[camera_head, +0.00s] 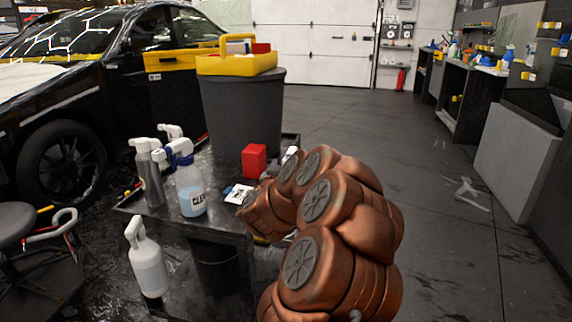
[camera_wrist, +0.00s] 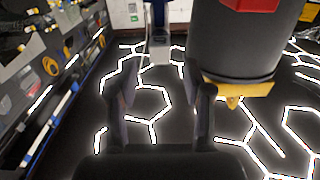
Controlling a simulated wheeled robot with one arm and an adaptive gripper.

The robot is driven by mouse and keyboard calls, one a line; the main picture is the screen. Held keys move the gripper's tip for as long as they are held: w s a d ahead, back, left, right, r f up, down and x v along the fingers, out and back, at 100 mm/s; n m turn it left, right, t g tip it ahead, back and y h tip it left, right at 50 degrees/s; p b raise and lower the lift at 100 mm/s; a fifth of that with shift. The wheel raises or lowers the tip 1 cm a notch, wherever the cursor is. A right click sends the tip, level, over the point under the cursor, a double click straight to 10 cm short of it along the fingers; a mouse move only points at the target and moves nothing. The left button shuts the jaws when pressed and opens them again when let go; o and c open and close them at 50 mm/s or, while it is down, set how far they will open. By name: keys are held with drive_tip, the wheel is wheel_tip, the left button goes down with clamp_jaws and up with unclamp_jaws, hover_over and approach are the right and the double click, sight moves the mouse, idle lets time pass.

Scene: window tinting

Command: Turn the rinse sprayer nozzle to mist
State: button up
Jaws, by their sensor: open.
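Several spray bottles show in the head view, and I cannot tell which is the rinse sprayer. A grey bottle with a white spray head (camera_head: 151,180) and a clear labelled bottle with a blue and white head (camera_head: 189,188) stand upright on the dark cart top (camera_head: 165,215). A white spray bottle (camera_head: 148,265) is lower, at the cart's left side. No nozzle setting is readable. My copper arm reaches over the cart's right side and hides my gripper in the head view. In the wrist view my gripper (camera_wrist: 167,92) is open, with nothing between its fingers.
A red box (camera_head: 254,160) and a white card (camera_head: 238,195) are on the cart. A dark bin with a yellow tray (camera_head: 237,65) stands behind. A black car (camera_head: 75,110) is at left, a stool (camera_head: 17,220) at lower left. Floor at right (camera_head: 440,215) is mostly clear.

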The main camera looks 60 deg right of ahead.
sight(286, 161)
drive_tip(key=shift+b+x, duration=0.4)
drive_tip(key=shift+x, duration=1.7)
drive_tip(key=shift+c, duration=0.4)
clamp_jaws()
